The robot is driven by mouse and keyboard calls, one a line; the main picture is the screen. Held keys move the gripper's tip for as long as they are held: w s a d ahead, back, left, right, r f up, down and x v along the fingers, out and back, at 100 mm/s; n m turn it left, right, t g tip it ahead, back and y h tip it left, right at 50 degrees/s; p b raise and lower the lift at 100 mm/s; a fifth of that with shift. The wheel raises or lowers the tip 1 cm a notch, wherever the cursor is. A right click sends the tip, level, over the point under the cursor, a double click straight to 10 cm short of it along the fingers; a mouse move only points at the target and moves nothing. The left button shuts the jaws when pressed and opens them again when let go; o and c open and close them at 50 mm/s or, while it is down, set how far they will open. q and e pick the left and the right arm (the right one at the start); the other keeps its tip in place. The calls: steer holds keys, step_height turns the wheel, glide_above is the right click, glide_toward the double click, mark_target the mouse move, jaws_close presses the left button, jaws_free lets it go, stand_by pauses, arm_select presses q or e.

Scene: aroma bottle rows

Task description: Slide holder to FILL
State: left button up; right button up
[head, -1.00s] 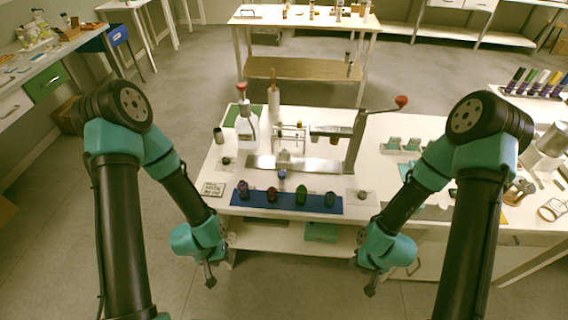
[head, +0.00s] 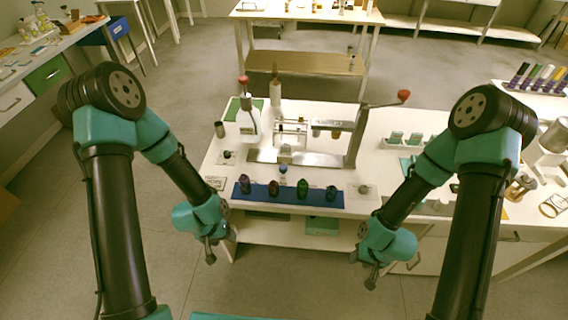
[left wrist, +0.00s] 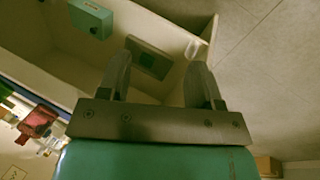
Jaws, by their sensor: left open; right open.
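A metal rail plate (head: 325,160) lies on the white table in the head view, with a small pale block (head: 286,151), seemingly the holder, on its left part. A clear frame (head: 291,131) stands behind it and a lever press (head: 356,135) with a red knob stands at the right end. No FILL lettering is readable. My left gripper (head: 210,258) hangs open and empty in front of the table's left front corner, well short of the rail. It also shows open in the left wrist view (left wrist: 160,63). My right gripper (head: 371,282) is open below the front edge, apart from everything.
A blue strip (head: 257,193) with several dark bottles lies along the front edge, before the rail. Green holders (head: 413,139) are at right.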

arm_select(q)
steer(key=w+a+r+m, duration=0.1)
steer(key=w+r, duration=0.7)
steer(key=w, duration=0.1)
step_height(320, 180, up, 19)
steer(key=m+g+y, duration=0.1)
steer(key=m+y, duration=0.3)
steer(key=m, duration=0.6)
glide_above(283, 167)
steer(key=shift+w+f, duration=0.1)
steer(key=shift+f, duration=0.15)
step_height(283, 167, down, 17)
steer(key=shift+f, duration=0.1)
steer(key=shift+c, duration=0.3)
jaws_close()
